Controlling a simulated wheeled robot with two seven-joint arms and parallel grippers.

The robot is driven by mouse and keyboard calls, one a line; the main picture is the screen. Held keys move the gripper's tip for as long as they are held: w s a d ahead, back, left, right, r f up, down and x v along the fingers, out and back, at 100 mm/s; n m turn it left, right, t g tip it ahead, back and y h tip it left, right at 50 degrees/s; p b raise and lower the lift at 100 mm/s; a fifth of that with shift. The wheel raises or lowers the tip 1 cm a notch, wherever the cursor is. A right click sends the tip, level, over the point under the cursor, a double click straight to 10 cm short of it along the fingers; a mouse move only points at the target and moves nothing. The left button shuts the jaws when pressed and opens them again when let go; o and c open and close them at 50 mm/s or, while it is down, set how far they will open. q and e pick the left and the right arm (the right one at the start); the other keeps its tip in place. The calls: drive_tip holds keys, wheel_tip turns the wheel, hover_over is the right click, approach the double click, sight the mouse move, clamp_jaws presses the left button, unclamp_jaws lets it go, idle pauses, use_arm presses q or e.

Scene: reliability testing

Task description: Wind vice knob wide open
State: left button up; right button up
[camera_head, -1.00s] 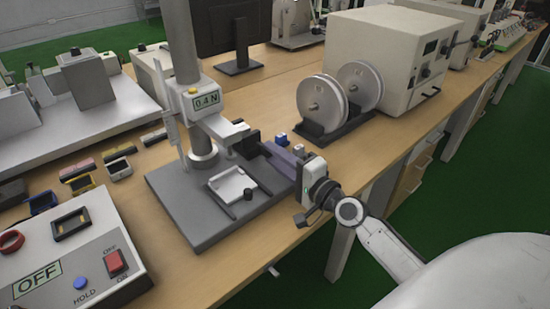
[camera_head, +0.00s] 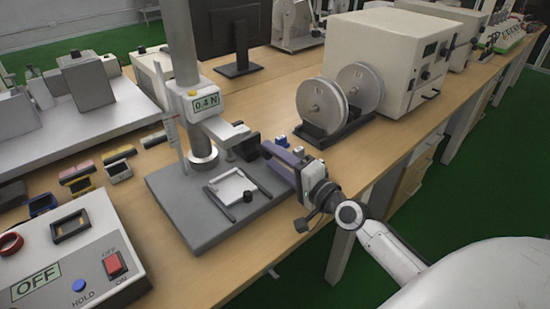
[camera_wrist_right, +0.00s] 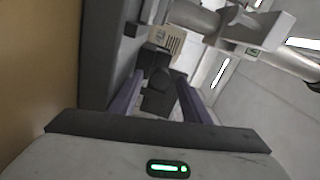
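The grey test stand (camera_head: 178,205) stands on the bench, with its column and a force gauge (camera_head: 203,100) reading about 0.4 N. A black vice part (camera_head: 247,146), probably the knob, sits at the right of the stand's head. My right gripper (camera_head: 274,150) comes in from the right with its purple fingers pointing at this part. In the right wrist view the two purple fingers (camera_wrist_right: 160,88) are apart, with a dark knob-like shape (camera_wrist_right: 158,100) in the gap. I cannot tell whether they touch it. My left gripper is not in view.
A white frame (camera_head: 215,187) and a small black knob (camera_head: 247,196) are on the stand's base. Two reels (camera_head: 318,105) and a beige instrument (camera_head: 390,55) stand behind my right gripper. A control box (camera_head: 125,285) reading OFF is at front left.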

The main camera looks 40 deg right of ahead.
drive_tip(key=shift+s, duration=0.1)
drive_tip(key=s, duration=0.3)
drive_tip(key=s+b, duration=0.1)
drive_tip(key=s, duration=0.1)
drive_tip(key=s+b, duration=0.1)
drive_tip(key=s, duration=0.2)
drive_tip(key=shift+s+d+f, duration=0.15)
drive_tip(key=shift+s+d, duration=0.2)
drive_tip(key=shift+s, duration=0.65)
drive_tip(key=shift+s, duration=0.1)
